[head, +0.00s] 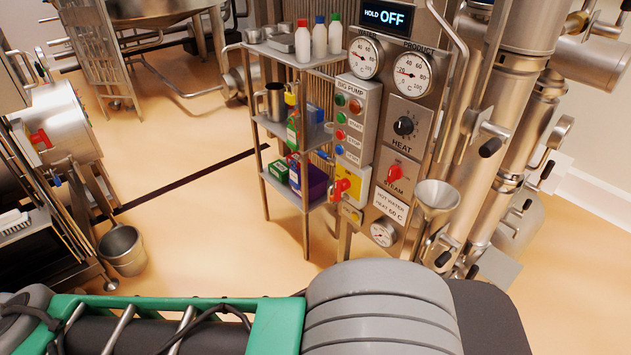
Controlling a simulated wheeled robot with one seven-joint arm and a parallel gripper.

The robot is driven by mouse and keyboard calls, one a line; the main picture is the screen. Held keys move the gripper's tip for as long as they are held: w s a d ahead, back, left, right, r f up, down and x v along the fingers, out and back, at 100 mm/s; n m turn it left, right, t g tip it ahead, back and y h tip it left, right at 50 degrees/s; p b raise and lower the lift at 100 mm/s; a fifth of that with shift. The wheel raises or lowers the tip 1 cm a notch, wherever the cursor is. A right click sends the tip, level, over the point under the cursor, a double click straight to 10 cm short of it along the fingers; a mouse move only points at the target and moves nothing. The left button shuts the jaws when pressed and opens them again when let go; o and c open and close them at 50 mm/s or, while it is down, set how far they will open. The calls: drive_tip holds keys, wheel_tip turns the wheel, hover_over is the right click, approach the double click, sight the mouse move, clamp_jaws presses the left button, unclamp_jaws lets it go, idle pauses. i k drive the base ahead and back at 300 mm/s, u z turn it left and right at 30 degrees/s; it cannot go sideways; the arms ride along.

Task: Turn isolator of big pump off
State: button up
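The grey BIG PUMP control box (358,112) is fixed beside the gauge panel, right of the shelf rack. It carries green, red and blue push buttons. Below it is a yellow plate (354,183) with a red rotary handle (341,188), which looks like the isolator. The handle lies slanted, and I cannot read its position marks. My gripper is not in view; only grey and green parts of my arm show across the bottom.
The gauge panel (423,110) has a HEAT knob (404,126) and a red STEAM handle (394,175). A steel funnel (435,199) sticks out at its lower right. A shelf rack (266,165) with bottles and boxes stands close left. A bucket (122,250) is on the floor; open floor lies between.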

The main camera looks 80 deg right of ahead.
sight(343, 184)
drive_tip(key=z, duration=0.75)
drive_tip(key=i, duration=0.85)
drive_tip(key=z, duration=0.95)
